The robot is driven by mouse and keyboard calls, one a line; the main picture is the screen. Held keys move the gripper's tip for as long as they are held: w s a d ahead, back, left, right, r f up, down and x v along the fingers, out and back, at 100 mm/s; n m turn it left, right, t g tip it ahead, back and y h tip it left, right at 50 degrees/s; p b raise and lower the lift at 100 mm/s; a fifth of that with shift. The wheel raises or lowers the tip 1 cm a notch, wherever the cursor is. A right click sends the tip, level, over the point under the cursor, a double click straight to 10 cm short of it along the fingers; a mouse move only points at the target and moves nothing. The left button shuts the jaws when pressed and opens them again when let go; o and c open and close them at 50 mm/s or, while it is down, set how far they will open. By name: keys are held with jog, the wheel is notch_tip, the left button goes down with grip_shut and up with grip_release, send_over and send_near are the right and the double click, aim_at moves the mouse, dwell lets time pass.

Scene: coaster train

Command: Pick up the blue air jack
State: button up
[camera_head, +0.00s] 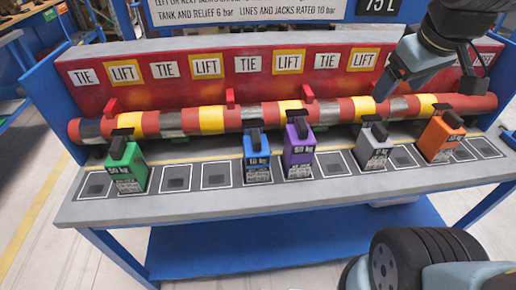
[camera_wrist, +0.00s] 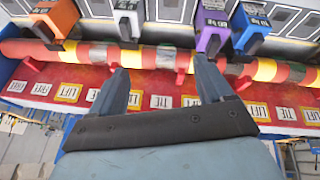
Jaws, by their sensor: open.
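The blue air jack (camera_head: 257,163) stands upright on the grey shelf of the bench, between an empty marked square on its left and the purple jack (camera_head: 299,152). In the wrist view the blue jack (camera_wrist: 250,28) is at the upper right, beside the purple jack (camera_wrist: 212,24). My gripper (camera_wrist: 161,64) is open with nothing between its fingers. It hangs over the striped pipe, well to the right of the blue jack in the head view. Its fingers are apart from every jack.
A green jack (camera_head: 127,167) stands at the left; a grey jack (camera_head: 373,146) and an orange jack (camera_head: 440,137) stand at the right. The red, yellow and grey pipe (camera_head: 211,120) runs behind them, before a red label panel (camera_head: 90,95). Several marked squares are empty.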

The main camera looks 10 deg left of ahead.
jog(key=o, duration=0.3)
jog(key=w+a+n, duration=0.1)
jog(key=a+n, duration=0.1)
jog(key=w+a+f+n, duration=0.1)
jog(key=n, duration=0.2)
jog(key=w+a+n+g, duration=0.1)
jog(key=w+a+n, duration=0.1)
jog(key=n, duration=0.1)
jog(key=shift+a+f, duration=0.3)
jog(key=shift+o, duration=0.2)
jog(key=n+g, duration=0.4)
jog(key=n, duration=2.1)
send_near(256, 145)
jog(key=w, duration=0.2)
jog(key=shift+w+a+r, duration=0.15)
jog(key=shift+w+a, duration=0.15)
jog(key=shift+w, duration=0.1)
notch_tip(256, 145, down, 13)
jog(key=shift+f, duration=0.2)
